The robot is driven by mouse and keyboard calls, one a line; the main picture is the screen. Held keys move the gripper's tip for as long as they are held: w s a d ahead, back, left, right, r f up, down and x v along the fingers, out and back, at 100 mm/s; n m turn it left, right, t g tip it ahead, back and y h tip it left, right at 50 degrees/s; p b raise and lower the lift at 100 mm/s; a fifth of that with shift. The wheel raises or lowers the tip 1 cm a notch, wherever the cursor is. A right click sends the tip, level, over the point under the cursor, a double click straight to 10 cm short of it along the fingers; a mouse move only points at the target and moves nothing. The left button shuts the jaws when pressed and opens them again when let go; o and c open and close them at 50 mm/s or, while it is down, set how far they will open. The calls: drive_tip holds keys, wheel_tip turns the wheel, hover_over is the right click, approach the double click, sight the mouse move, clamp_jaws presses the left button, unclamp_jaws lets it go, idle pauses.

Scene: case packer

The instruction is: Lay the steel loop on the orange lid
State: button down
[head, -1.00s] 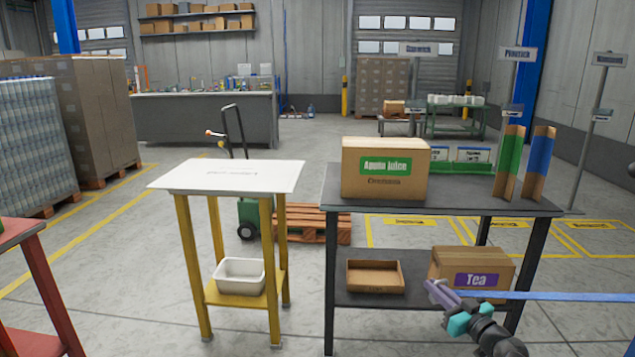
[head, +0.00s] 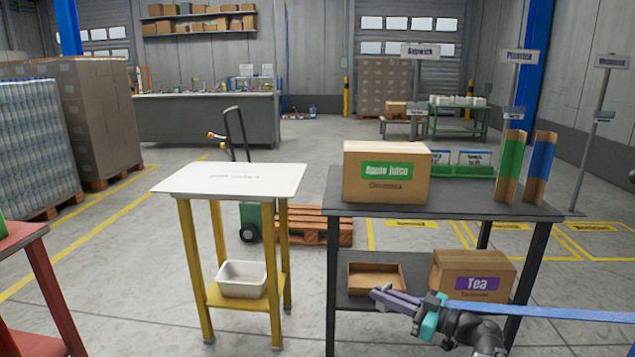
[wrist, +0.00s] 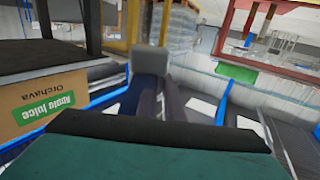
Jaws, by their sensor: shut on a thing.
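My gripper (head: 378,293) is at the lower right of the head view, in front of the dark table. In the wrist view its fingers (wrist: 158,98) point away from the camera and are shut on a small grey piece (wrist: 144,64), apparently the steel loop. Its loop shape cannot be made out, and in the head view it does not stand out from the fingers. I cannot make out an orange lid in either view.
The dark table (head: 470,207) carries an apple juice box (head: 385,190) and green and blue dividers. Its lower shelf holds an open carton (head: 375,281) and a tea box (head: 470,270). A white-topped yellow table (head: 230,179) stands left, a red table (head: 40,285) further left.

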wheel_tip(320, 180, up, 16)
drive_tip(key=p, duration=2.2)
drive_tip(key=shift+f, duration=0.2)
idle(0.7)
